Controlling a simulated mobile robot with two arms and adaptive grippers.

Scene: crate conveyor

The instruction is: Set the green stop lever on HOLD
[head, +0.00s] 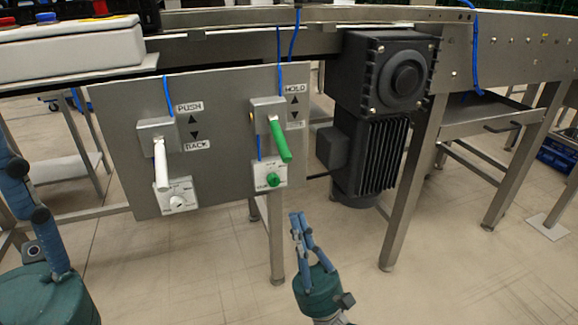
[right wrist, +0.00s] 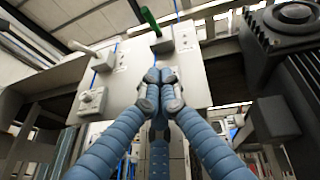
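The green stop lever (head: 280,141) hangs down from its grey box (head: 267,112) on the right half of a grey panel. Its handle slants down and slightly right, away from the HOLD label (head: 295,87) at the upper right. The lower label is mostly hidden behind the lever. In the right wrist view the lever (right wrist: 150,21) shows at the top, beyond the fingers. My right gripper (head: 299,215) is below the lever, apart from it and empty; its fingertips (right wrist: 161,76) look closed together. My left gripper (head: 22,183) is at the left edge, partly cut off.
A white lever (head: 161,165) marked PUSH and BACK hangs left on the same panel (head: 225,150). White plates with a white knob (head: 177,202) and green knob (head: 273,180) sit below the levers. A dark motor (head: 375,140) stands close on the right. Floor below is clear.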

